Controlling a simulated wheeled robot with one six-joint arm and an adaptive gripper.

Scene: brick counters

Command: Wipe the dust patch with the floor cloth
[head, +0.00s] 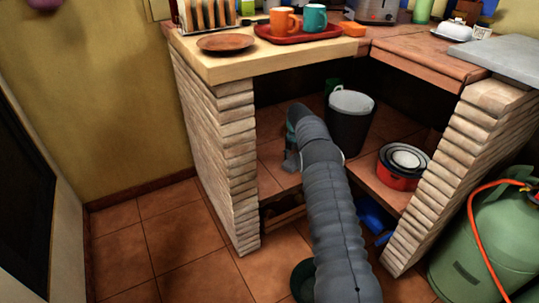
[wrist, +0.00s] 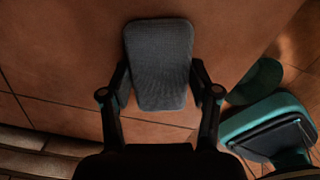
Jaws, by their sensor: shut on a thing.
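My gripper (wrist: 158,88) is shut on the floor cloth (wrist: 160,55), a dark grey, folded-looking pad with rounded corners. One finger presses each side of it in the wrist view. The cloth is over or on the reddish-brown tiles; I cannot tell whether it touches them. In the head view my gripper (head: 291,162) is low inside the brick counter, over the tiled shelf, partly hidden by my arm. I cannot make out the dust patch in either view.
A dark bucket (head: 349,122) stands behind my arm on the shelf (head: 275,180). Nested red and dark bowls (head: 402,166) sit to the right. Brick pillars (head: 218,160) (head: 455,160) flank the opening. A green gas cylinder (head: 485,245) stands at the right. The counter (head: 270,66) overhangs the shelf.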

